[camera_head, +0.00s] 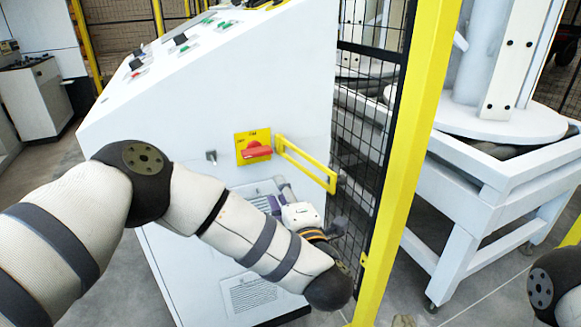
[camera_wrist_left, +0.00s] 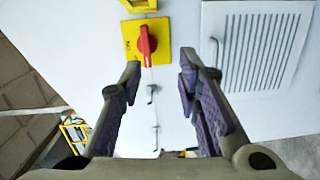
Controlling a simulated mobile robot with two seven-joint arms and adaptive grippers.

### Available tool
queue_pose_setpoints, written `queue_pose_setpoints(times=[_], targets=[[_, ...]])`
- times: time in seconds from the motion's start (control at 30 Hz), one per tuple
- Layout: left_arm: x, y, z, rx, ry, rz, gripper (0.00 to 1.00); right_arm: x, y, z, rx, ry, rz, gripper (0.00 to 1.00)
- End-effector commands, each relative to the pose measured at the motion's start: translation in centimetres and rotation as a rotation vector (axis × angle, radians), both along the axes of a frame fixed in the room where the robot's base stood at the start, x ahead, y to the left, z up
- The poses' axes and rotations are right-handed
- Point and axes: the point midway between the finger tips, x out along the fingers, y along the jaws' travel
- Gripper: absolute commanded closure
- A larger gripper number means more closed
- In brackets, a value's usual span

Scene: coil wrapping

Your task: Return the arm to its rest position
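My left arm (camera_head: 245,228) reaches in from the left, in front of the white control cabinet (camera_head: 290,80). My left gripper (camera_head: 276,200), with purple finger pads, is close to the cabinet's front, below the red rotary switch (camera_head: 257,151) on its yellow plate. In the left wrist view the left gripper (camera_wrist_left: 160,66) is open, its fingers apart with nothing between them. The red switch (camera_wrist_left: 147,42) shows beyond the fingertips, apart from them. Part of my right arm (camera_head: 555,285) shows at the lower right; its gripper is out of view.
A yellow bar handle (camera_head: 306,165) sticks out beside the switch. A yellow post (camera_head: 408,150) and black mesh fence (camera_head: 365,130) stand just right of the left arm. A white machine table (camera_head: 475,190) is at the right. A vent grille (camera_wrist_left: 252,48) is on the cabinet.

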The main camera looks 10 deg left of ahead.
Motion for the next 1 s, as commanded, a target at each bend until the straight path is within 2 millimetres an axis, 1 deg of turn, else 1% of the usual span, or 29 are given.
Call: queue_pose_setpoints(times=[0.07,0.1,0.17,0.2,0.27,0.3,0.37,0.4,0.47,0.5,0.57,0.6,0.7,0.8,0.9,1.0], targets=[[-1.7,-1.9,-4.5,0.120,0.158,-0.188,0.69,0.4,0.0,0.4,0.000,-0.014,0.000,0.60],[-3.3,-2.9,-7.7,0.200,0.269,-0.308,0.69,0.6,0.0,0.6,0.000,-0.021,0.000,0.60],[-6.8,-3.7,-12.5,0.316,0.442,-0.490,0.69,0.9,0.0,0.9,0.000,-0.031,0.000,0.60],[-9.5,-3.7,-15.5,0.386,0.552,-0.599,0.69,1.1,0.0,1.1,0.001,-0.037,0.000,0.60],[-14.0,-3.2,-19.4,0.477,0.714,-0.755,0.69,1.3,0.0,1.3,0.000,-0.045,0.000,0.60],[-17.3,-2.5,-21.5,0.529,0.819,-0.853,0.69,1.5,0.0,1.5,0.000,-0.050,-0.001,0.60],[-22.5,-1.0,-24.2,0.595,0.974,-0.995,0.69,1.7,0.0,1.7,0.000,-0.057,-0.002,0.60],[-26.1,0.3,-25.5,0.630,1.076,-1.086,0.69,1.8,0.0,1.8,0.000,-0.062,-0.002,0.60],[-31.5,2.4,-26.7,0.668,1.224,-1.217,0.69,2.0,0.0,2.0,0.000,-0.070,-0.001,0.60],[-35.0,3.9,-27.0,0.685,1.317,-1.298,0.69,2.1,0.0,2.1,0.000,-0.074,-0.001,0.60],[-39.6,5.9,-26.9,0.695,1.440,-1.408,0.69,2.3,0.0,2.3,0.001,-0.080,-0.002,0.60],[-42.3,7.2,-26.5,0.694,1.511,-1.471,0.69,2.4,0.0,2.4,0.000,-0.083,-0.002,0.60],[-47.1,9.4,-25.4,0.680,1.639,-1.586,0.69,2.5,0.0,2.5,0.000,-0.088,-0.002,0.60],[-49.4,10.4,-24.7,0.666,1.700,-1.643,0.69,2.6,0.0,2.5,0.000,-0.089,-0.002,0.60],[-49.9,10.6,-24.5,0.661,1.715,-1.658,0.69,2.5,0.0,2.5,0.000,-0.088,-0.002,0.60],[-49.9,10.6,-24.5,0.661,1.714,-1.657,0.69,2.5,0.0,2.5,0.000,-0.088,-0.002,0.60]])
